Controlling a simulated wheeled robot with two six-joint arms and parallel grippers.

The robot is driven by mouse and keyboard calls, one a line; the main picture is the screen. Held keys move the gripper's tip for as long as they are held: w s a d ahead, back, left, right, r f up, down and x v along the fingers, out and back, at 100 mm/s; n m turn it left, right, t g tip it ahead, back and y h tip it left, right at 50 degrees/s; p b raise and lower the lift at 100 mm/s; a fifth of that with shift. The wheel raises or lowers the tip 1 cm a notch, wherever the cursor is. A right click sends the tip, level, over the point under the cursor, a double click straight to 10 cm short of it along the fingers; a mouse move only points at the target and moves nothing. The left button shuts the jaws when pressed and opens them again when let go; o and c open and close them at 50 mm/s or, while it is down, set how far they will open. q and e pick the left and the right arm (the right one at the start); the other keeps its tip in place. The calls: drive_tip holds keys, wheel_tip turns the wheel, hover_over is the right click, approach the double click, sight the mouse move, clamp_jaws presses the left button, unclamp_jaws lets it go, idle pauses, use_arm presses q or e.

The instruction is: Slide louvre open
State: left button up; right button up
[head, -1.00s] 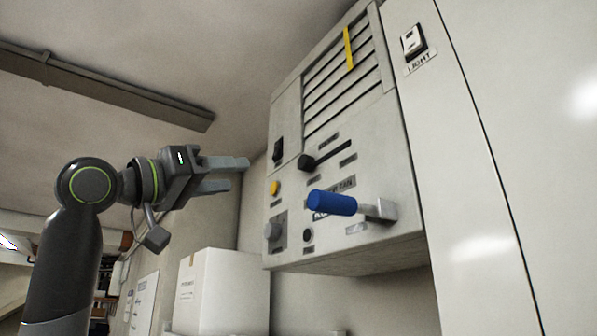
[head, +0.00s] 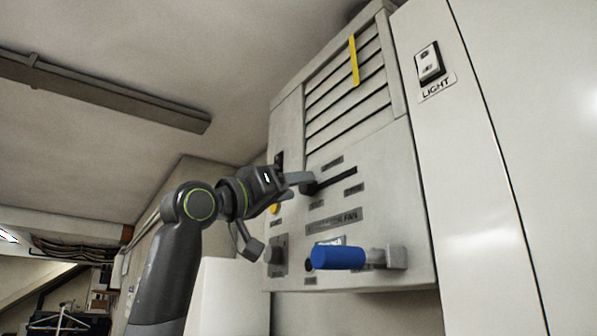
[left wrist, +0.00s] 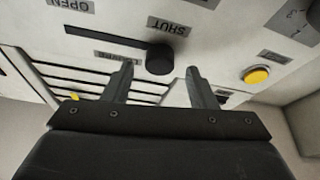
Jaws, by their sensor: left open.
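The louvre slider's round black knob (left wrist: 160,59) stands at the SHUT end of its dark slot (left wrist: 105,42), with the OPEN label (left wrist: 72,4) at the other end. In the head view the slot (head: 338,180) lies below the slatted louvre (head: 345,88), and the knob is largely hidden by my gripper. My left gripper (head: 300,182) is open at the knob. In the left wrist view its two fingertips (left wrist: 158,68) lie on either side of the knob, with gaps showing; I cannot tell whether either touches. My right gripper is not in view.
A blue-handled lever (head: 338,257) sticks out from the panel (head: 405,215) below the slot. A yellow button (left wrist: 256,75) is beside the slider. A yellow strip (head: 354,60) hangs over the slats. A light switch (head: 430,63) is on the right. A white box (head: 235,297) is below.

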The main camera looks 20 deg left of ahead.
use_arm(q)
drive_tip(key=shift+p+x, duration=0.3)
drive_tip(key=shift+x, duration=0.7)
drive_tip(key=shift+f, duration=0.1)
drive_tip(key=shift+s, duration=0.1)
clamp_jaws()
